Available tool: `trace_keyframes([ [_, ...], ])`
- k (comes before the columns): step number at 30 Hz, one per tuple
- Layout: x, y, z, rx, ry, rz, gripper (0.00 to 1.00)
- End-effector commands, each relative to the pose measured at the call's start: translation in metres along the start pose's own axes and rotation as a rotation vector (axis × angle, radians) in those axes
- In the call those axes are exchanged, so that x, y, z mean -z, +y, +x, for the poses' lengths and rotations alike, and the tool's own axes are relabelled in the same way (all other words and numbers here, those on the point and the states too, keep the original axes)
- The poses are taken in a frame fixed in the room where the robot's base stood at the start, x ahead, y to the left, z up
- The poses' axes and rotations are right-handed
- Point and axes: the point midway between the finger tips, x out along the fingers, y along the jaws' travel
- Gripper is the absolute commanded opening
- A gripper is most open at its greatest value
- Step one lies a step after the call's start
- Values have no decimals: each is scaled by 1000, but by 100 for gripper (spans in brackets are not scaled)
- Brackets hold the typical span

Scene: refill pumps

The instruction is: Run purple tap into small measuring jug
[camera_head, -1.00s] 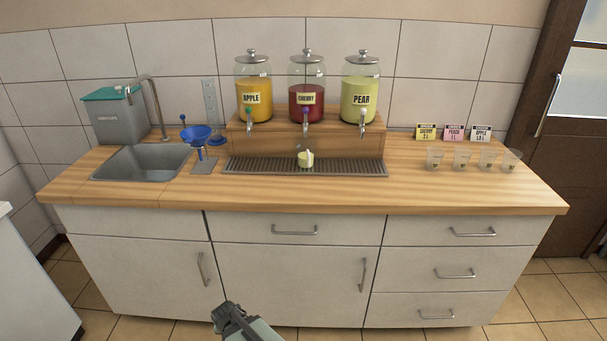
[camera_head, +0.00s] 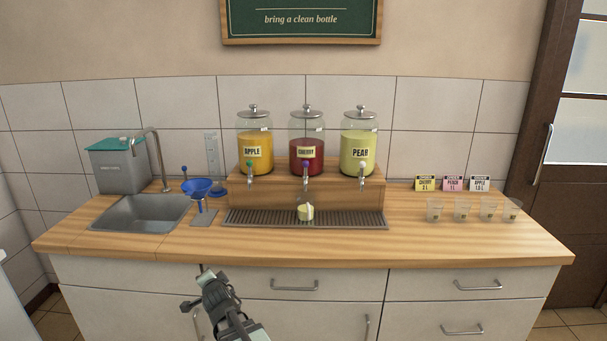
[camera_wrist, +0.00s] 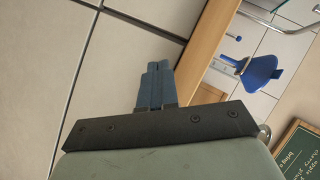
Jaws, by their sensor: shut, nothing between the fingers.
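The cherry dispenser (camera_head: 307,140) stands in the middle of three on a wooden riser, and its tap (camera_head: 305,180) has a purple knob (camera_head: 305,166). A small pale yellow vessel with a light handle (camera_head: 305,212), seemingly the jug, sits on the drip tray (camera_head: 250,217) below that tap. Its markings are too small to read. My gripper (camera_head: 207,275) is in front of the counter's front edge, low and left of the tray, well apart from jug and tap. In the wrist view its fingers (camera_wrist: 155,82) are together and empty.
The apple dispenser (camera_head: 255,140) and pear dispenser (camera_head: 359,140) flank the cherry one. A sink (camera_head: 140,213) and blue funnel (camera_head: 197,187) are on the left. Several clear cups (camera_head: 462,211) stand right, before small cards (camera_head: 452,184). The counter front is clear.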

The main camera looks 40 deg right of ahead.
Motion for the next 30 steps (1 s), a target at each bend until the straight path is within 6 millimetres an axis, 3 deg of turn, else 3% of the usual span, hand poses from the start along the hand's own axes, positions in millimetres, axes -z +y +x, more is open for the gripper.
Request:
trace_keyframes([
  [3,21,-31,-5,76,32,59,0],
  [9,50,-72,-15,180,69,141,0],
  [17,122,-80,-18,133,175,232,0],
  [23,195,-89,-32,103,294,328,0],
  [30,288,-97,-63,85,465,458,0],
])
